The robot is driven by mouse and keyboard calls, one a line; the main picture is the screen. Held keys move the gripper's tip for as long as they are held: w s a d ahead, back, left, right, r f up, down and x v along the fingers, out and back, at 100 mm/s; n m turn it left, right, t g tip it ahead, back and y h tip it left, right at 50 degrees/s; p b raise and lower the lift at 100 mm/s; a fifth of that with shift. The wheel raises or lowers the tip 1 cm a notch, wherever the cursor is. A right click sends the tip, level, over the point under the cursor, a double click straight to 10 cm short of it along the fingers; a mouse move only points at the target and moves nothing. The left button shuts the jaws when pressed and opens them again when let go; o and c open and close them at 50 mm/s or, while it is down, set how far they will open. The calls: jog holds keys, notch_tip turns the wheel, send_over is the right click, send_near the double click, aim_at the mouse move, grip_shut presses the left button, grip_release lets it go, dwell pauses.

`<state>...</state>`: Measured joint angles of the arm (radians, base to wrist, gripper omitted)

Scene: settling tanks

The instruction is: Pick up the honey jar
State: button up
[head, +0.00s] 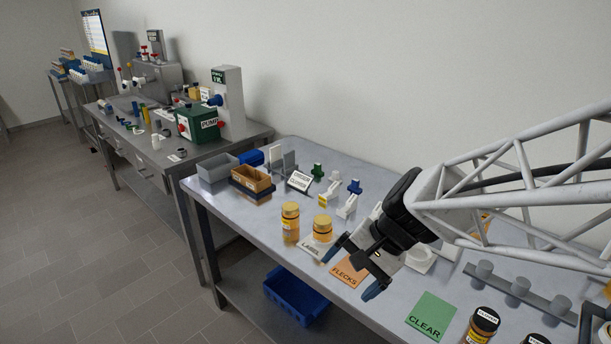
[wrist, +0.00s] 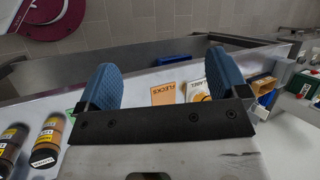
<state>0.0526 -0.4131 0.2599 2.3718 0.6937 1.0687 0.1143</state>
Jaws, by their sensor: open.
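No label that I can read says honey, so I cannot tell which jar is the honey jar. Two amber jars with yellow lids, a taller one (head: 290,222) and a shorter one (head: 322,228), stand upright near the white card. Dark-lidded jars with yellow labels, one here (head: 482,325) and one cut by the frame (head: 535,340), stand at the near right; jars also show at the left of the wrist view (wrist: 47,140). My gripper (head: 354,267) is open and empty above the table by the FLECKS card. Its blue fingers show in the wrist view (wrist: 162,68).
An orange FLECKS card (head: 349,271) and a green CLEAR card (head: 431,315) lie on the grey table (head: 245,222). A grey rack (head: 518,291) with pegs is at the right. Small bins (head: 218,168) and valve-like fittings (head: 332,190) stand farther back. A blue crate (head: 296,297) sits below.

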jog(key=w+a+f+m+y, duration=0.3)
jog(key=w+m+y, duration=0.15)
jog(key=w, duration=0.35)
jog(key=m+t+y, duration=0.1)
jog(key=m+t, duration=1.2)
jog(key=m, duration=0.3)
send_near(329, 225)
jog(key=x, duration=0.4)
jog(key=shift+w+a+f, duration=0.15)
jog(key=shift+w+f, duration=0.05)
jog(key=shift+w, duration=0.2)
jog(key=shift+x, duration=1.35)
jog(key=shift+x, duration=2.55)
